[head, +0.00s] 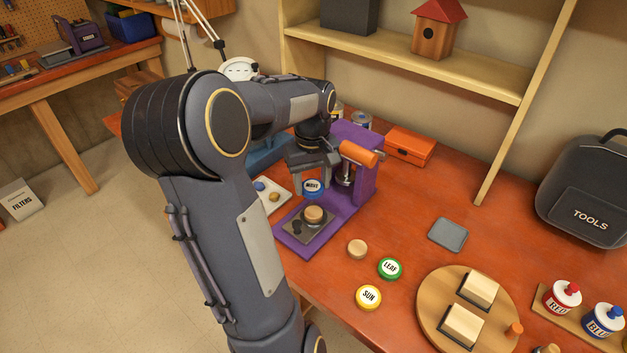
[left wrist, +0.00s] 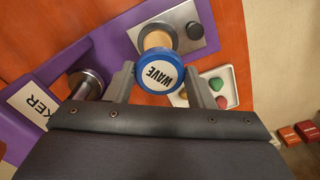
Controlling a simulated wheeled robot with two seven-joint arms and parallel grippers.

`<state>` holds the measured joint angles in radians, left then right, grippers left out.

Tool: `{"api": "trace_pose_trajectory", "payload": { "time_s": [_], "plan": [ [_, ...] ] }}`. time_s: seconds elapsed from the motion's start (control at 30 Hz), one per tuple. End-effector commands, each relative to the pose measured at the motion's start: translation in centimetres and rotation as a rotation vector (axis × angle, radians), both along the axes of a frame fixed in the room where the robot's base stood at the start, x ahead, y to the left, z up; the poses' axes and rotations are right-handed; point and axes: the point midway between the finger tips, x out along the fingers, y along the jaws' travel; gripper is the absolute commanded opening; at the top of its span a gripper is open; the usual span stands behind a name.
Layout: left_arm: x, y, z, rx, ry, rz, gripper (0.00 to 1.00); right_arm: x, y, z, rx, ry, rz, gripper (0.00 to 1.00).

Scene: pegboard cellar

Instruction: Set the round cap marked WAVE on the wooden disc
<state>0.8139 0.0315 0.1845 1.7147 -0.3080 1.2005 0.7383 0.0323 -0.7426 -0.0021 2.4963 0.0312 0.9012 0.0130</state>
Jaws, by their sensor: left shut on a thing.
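The round cap marked WAVE (head: 312,187) is blue with a white face. My left gripper (head: 309,181) is shut on it; in the left wrist view the cap (left wrist: 160,72) sits between the two fingers. A pale wooden disc (head: 313,214) lies on the grey plate of the purple press (head: 361,185), in front of and below the cap in the head view. In the left wrist view the cap partly hides the disc (left wrist: 156,39); the two look apart. Another small wooden disc (head: 357,248) lies on the table. My right gripper is not in view.
The green LEAF cap (head: 390,268) and yellow SUN cap (head: 369,296) lie on the red-brown table. A white tray (head: 284,199) with coloured pieces is left of the press. The press's orange handle (head: 360,154) and dark ram (head: 344,175) stand close right of the gripper.

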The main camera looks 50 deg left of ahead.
Motion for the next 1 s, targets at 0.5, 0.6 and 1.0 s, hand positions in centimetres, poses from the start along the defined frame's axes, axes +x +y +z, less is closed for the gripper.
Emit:
{"api": "trace_pose_trajectory", "payload": {
  "time_s": [0.5, 0.6, 1.0],
  "plan": [
    [0.0, 0.0, -2.4, -0.001, 0.001, 0.000, 0.28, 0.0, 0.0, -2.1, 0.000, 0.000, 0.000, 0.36],
    [0.0, 0.0, -3.4, -0.001, 0.000, -0.001, 0.28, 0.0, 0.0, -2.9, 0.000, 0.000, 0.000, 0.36],
    [0.0, 0.0, -6.3, 0.000, 0.000, -0.001, 0.28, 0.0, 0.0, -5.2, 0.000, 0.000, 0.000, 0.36]
  ]
}}
